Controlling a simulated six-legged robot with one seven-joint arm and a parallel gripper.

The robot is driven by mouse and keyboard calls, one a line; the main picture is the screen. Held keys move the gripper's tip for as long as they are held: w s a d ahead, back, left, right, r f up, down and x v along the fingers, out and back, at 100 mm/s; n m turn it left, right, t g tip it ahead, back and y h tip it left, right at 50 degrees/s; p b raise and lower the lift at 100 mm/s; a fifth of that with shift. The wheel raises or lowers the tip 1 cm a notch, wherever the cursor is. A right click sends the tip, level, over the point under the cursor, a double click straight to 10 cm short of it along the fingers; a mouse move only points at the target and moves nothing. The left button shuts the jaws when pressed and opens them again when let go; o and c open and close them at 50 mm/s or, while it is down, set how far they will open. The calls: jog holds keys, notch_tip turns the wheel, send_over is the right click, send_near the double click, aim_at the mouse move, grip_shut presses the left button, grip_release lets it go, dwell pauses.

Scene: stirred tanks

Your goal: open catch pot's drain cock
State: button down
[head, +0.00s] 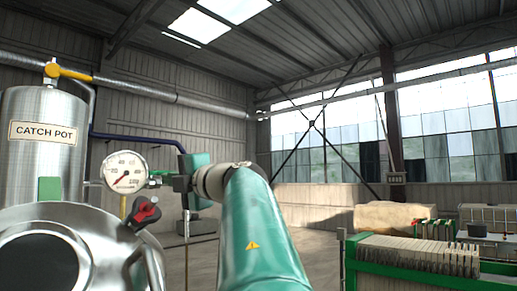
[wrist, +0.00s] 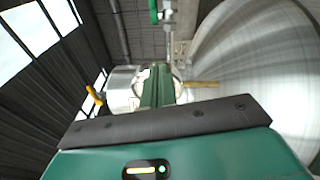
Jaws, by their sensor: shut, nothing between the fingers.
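The catch pot (head: 43,160), a labelled steel cylinder, stands at the left in the head view. A steel cylinder that looks like the catch pot also shows beyond my fingers in the wrist view (wrist: 121,88). A yellow handle (head: 68,72) sits at its top. A yellow-orange bar (wrist: 201,84) lies just right of my fingers in the wrist view; I cannot tell whether it is the drain cock's lever. My gripper (wrist: 160,72) is shut and empty, pointing toward the pot. In the head view its tip (head: 160,176) is near the gauge. The pot's lower part is hidden.
A large steel vessel (head: 85,225) with a red-handled clamp (head: 146,212) fills the lower left, in front of the pot. A dial gauge (head: 125,172) is beside my gripper. A green-framed plate stack (head: 415,255) stands at right. Open floor lies behind my arm.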

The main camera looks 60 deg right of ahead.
jog(key=s+d+r+m+t+h, duration=0.3)
jog(key=s+d+r+m+h, duration=0.4)
jog(key=r+m+h, duration=0.3)
jog(key=s+d+m+g+h, duration=0.3)
jog(key=d+m+g, duration=0.2)
jog(key=m, duration=0.4)
jog(key=s+d+f+m+g+h, duration=0.1)
jog(key=d+m+g+h, duration=0.3)
jog(key=m, duration=0.5)
jog(key=shift+s+d+f+g, duration=0.3)
jog(key=shift+s+d+g, duration=0.6)
jog(key=shift+d+g, duration=0.45)
jog(key=shift+a, duration=0.1)
